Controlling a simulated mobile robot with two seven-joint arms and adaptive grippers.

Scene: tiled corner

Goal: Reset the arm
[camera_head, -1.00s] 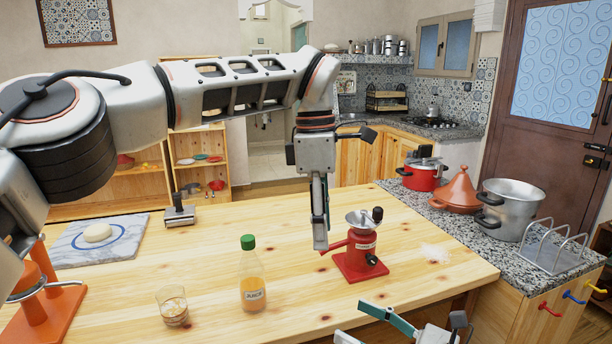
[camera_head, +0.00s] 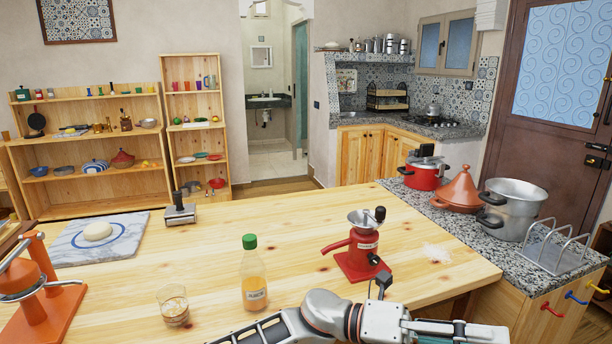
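My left arm runs along the bottom edge of the head view, low in front of the table. My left gripper (camera_head: 458,328) points right at the bottom edge, below and in front of the red grinder. Its fingers are seen edge-on and partly cut off, so I cannot tell whether they are open or shut. I cannot make out my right gripper.
A metal pot (camera_head: 512,212) and tagine (camera_head: 458,192) stand right. The table's middle is clear.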

